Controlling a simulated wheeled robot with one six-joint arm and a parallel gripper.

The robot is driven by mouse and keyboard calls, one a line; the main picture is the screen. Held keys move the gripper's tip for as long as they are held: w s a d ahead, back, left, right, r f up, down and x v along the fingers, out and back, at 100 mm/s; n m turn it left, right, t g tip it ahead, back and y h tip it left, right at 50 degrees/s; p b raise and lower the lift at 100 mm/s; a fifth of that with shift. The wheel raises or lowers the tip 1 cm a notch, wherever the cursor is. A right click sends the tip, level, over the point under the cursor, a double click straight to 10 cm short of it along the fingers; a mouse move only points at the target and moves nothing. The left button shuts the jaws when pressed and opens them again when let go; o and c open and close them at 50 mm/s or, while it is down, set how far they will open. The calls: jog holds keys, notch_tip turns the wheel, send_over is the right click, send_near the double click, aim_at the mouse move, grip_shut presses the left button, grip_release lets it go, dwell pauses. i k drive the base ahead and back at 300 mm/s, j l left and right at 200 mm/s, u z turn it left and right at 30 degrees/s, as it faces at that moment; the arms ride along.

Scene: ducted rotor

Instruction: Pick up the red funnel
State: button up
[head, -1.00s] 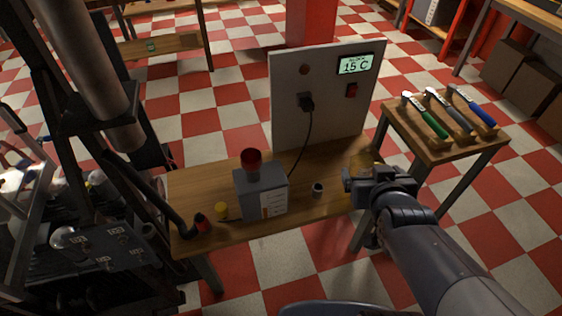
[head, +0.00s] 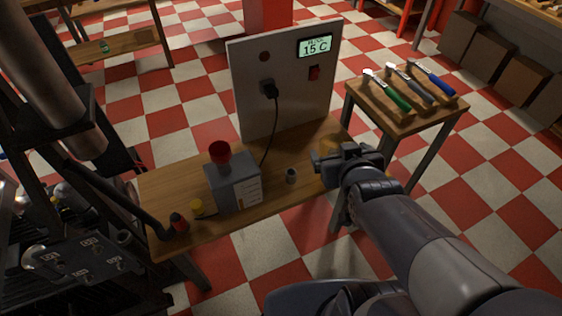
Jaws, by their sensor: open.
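The red funnel (head: 220,152) sits upright on top of a grey box (head: 233,184) with a white label, on the wooden table (head: 285,203). My gripper (head: 318,168) is at the right end of the table, to the right of the funnel and apart from it. It is open, and I see nothing between its jaws.
A white panel (head: 287,80) with a 15 C display and a plugged-in black cable stands behind the box. A side table (head: 372,108) holds tools. Dark racking stands at left.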

aim_at(220, 153)
jog(key=i+j+u, duration=0.2)
jog(key=u, duration=0.15)
jog(key=i+j+u, duration=0.35)
jog(key=k, duration=0.05)
